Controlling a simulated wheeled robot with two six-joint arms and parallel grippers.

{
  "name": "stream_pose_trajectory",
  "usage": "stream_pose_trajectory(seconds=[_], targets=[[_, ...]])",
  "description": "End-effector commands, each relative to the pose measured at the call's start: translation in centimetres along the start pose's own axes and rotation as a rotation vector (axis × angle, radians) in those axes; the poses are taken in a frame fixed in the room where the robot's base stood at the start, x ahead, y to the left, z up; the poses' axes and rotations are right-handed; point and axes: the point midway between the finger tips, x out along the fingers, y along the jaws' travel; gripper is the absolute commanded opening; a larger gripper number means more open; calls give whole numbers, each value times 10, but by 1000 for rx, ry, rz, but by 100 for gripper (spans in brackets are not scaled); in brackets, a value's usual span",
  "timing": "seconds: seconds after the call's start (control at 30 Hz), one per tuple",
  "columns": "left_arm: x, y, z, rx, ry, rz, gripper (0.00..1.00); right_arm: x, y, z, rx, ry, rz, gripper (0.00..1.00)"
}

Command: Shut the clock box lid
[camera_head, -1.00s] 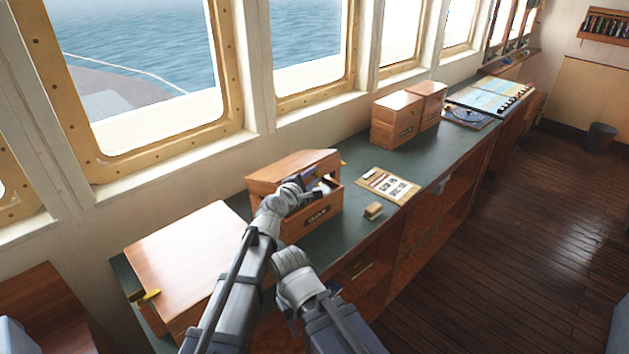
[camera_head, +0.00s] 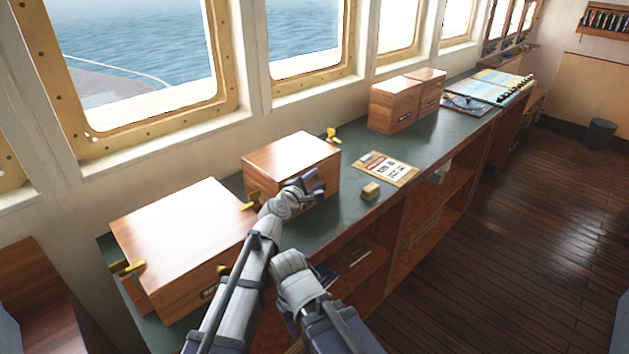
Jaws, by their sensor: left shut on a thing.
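The clock box (camera_head: 327,180) is a wooden box on the green counter, in the middle of the head view. Its lid (camera_head: 285,153) lies flat on top and looks closed. My left gripper (camera_head: 309,186) is at the front upper edge of the box, shut on the lid's front edge. The gripper and wrist cover part of the box front, including its label, so I cannot tell whether a small gap is left under the lid. Brass fittings (camera_head: 332,136) show at the box's sides. My right gripper is not in view.
A larger wooden box (camera_head: 180,235) stands at the left, close to my arm. To the right on the counter (camera_head: 345,220) are a small wooden block (camera_head: 370,191), a clipboard (camera_head: 388,168) and two wooden boxes (camera_head: 395,103). Windows line the back.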

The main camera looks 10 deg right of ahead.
Motion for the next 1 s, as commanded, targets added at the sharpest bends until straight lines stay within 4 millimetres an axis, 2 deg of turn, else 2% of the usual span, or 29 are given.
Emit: stream_pose_trajectory(seconds=[0.03,0.27,0.3,0.47,0.83,1.0], targets=[[-4,-8,1,10,-8,-21,0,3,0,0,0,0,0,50],[-4,-9,1,10,-8,-21,0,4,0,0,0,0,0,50],[-5,-9,1,10,-8,-21,41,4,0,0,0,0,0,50],[-4,-8,1,8,-8,-20,59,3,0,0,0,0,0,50],[-4,-6,1,6,-7,-16,60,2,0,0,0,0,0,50],[-16,-5,1,5,-7,-16,60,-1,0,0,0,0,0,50]])
